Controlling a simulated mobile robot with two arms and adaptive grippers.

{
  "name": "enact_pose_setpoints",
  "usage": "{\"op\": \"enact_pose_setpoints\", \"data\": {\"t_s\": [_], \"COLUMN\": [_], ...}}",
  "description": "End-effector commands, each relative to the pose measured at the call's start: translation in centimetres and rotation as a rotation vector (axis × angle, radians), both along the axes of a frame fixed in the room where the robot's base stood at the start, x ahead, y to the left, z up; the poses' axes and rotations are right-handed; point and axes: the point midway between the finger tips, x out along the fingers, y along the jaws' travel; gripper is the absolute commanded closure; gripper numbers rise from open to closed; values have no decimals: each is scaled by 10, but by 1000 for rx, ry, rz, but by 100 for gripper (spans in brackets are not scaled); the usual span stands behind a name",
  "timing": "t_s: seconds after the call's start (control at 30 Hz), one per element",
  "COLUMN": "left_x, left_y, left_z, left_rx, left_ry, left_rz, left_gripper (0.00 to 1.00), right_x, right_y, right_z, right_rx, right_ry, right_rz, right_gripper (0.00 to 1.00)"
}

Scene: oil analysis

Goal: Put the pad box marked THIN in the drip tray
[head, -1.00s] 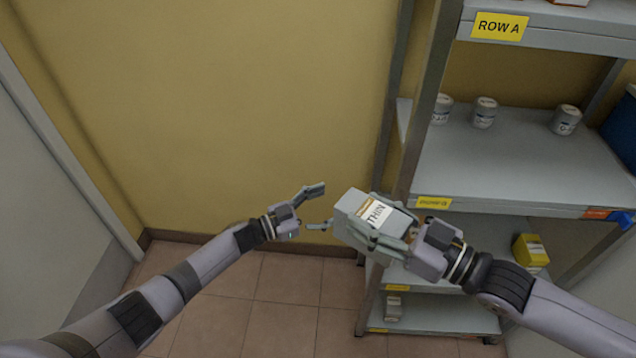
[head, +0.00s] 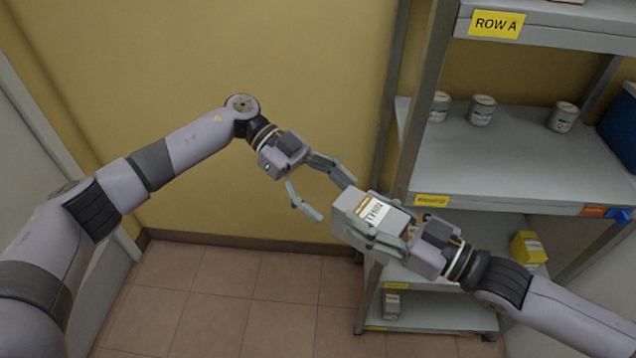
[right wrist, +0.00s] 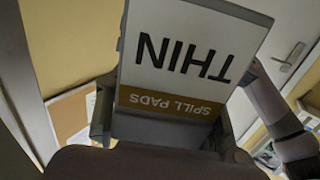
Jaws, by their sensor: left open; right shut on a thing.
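The pad box marked THIN (head: 368,218) is a grey box with a white and ochre label. My right gripper (head: 385,228) is shut on it and holds it in the air in front of the shelf. In the right wrist view the box's label (right wrist: 190,60) reads THIN and SPILL PADS, upside down. My left gripper (head: 330,195) is open and empty, its fingers close to the left of the box. I cannot tell whether they touch it. No drip tray can be made out in these frames.
A grey shelf rack (head: 500,160) stands at the right, with a ROW A sign (head: 496,24). Several white tins stand on its middle shelf. A yellow box (head: 528,248) and a grey box (head: 391,304) sit lower. A blue bin (head: 622,125) is at the right edge. Tiled floor is clear.

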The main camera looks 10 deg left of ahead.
Motion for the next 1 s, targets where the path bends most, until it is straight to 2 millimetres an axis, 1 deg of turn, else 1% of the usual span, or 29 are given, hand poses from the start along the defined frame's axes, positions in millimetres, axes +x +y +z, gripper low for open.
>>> {"op": "enact_pose_setpoints", "data": {"t_s": [0.03,0.2,0.3,0.43,0.6,0.9,1.0], "left_x": [-5,-19,-27,-33,-37,-38,-38], "left_y": [-9,-37,-51,-64,-73,-74,-74], "left_z": [-4,-17,-23,-29,-33,-34,-34], "left_rx": [-2,-3,-3,-4,-3,-3,-3], "left_ry": [1,1,0,-1,-1,-1,-1], "left_rz": [-4,-4,-3,0,1,1,1], "left_gripper": [28,28,28,28,28,28,35], "right_x": [0,0,0,0,0,0,0], "right_y": [0,0,0,0,0,0,0], "right_z": [1,1,1,1,1,1,1], "right_rx": [1,2,1,2,2,1,2], "right_ry": [0,-1,0,-1,-1,-2,-1], "right_rz": [0,0,0,0,0,0,0], "right_gripper": [84,84,84,84,84,84,84]}}
